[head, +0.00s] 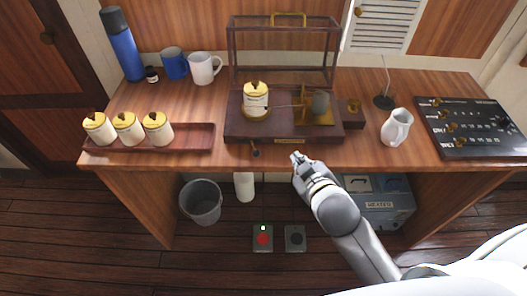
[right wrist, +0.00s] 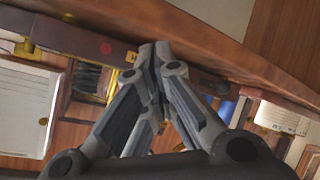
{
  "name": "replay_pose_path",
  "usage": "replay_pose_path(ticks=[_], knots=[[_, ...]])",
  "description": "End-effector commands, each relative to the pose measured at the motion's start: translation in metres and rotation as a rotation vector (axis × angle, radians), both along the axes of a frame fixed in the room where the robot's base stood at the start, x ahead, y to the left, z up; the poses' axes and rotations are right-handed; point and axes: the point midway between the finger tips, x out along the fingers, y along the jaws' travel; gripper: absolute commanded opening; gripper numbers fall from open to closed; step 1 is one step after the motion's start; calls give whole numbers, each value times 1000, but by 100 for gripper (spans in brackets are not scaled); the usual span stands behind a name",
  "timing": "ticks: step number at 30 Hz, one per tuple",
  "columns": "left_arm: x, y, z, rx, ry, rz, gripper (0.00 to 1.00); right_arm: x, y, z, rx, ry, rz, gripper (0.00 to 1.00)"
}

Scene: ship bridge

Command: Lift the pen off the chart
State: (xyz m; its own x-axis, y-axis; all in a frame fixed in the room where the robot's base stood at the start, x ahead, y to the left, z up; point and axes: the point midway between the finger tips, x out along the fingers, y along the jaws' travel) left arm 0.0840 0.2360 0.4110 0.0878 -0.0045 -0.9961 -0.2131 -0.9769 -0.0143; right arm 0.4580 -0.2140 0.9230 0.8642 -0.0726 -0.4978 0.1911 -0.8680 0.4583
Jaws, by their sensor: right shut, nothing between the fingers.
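The recording instrument has a dark wooden base (head: 284,131) and stands at the middle of the desk. Its white chart drum (head: 256,103) with a brass top is on the left. A thin pen arm (head: 282,106) runs from the brass mechanism (head: 308,103) toward the drum; whether its tip touches the chart is too small to tell. A small dark lever or knob (head: 256,153) sticks out at the base's front. My right gripper (head: 297,158) is shut and empty at the desk's front edge, right of that knob. Its closed fingertips (right wrist: 158,48) also show in the right wrist view. My left gripper is out of view.
A framed case (head: 284,31) stands behind the base. Three canisters sit on a red-brown tray (head: 188,139) at left. Mugs and a blue bottle (head: 123,50) are behind. A white pitcher (head: 397,128) and black panel (head: 470,128) are at right. A bucket (head: 202,202) stands below.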

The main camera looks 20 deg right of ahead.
Motion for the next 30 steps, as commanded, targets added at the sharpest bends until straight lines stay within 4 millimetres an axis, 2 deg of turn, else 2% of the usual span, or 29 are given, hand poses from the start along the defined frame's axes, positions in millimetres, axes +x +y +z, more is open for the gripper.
replay_pose_path(ticks=[5, 8, 10, 14, 18, 21, 24, 27, 30], knots=[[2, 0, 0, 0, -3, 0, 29, 37, 11, 52, -108, -221, 91, 0], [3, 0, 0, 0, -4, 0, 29, 57, 23, 92, -192, -381, 164, 0], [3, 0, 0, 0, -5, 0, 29, 68, 37, 125, -267, -514, 229, 0], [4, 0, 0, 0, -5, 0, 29, 77, 70, 184, -426, -763, 371, 0], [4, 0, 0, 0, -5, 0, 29, 69, 113, 232, -608, -1012, 543, 0], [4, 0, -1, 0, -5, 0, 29, 55, 144, 252, -746, -1171, 678, 0], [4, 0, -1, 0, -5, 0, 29, 38, 172, 261, -890, -1315, 826, 0], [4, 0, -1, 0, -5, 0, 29, 21, 196, 257, -1041, -1438, 986, 0], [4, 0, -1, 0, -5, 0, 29, 6, 213, 243, -1195, -1533, 1160, 0]])
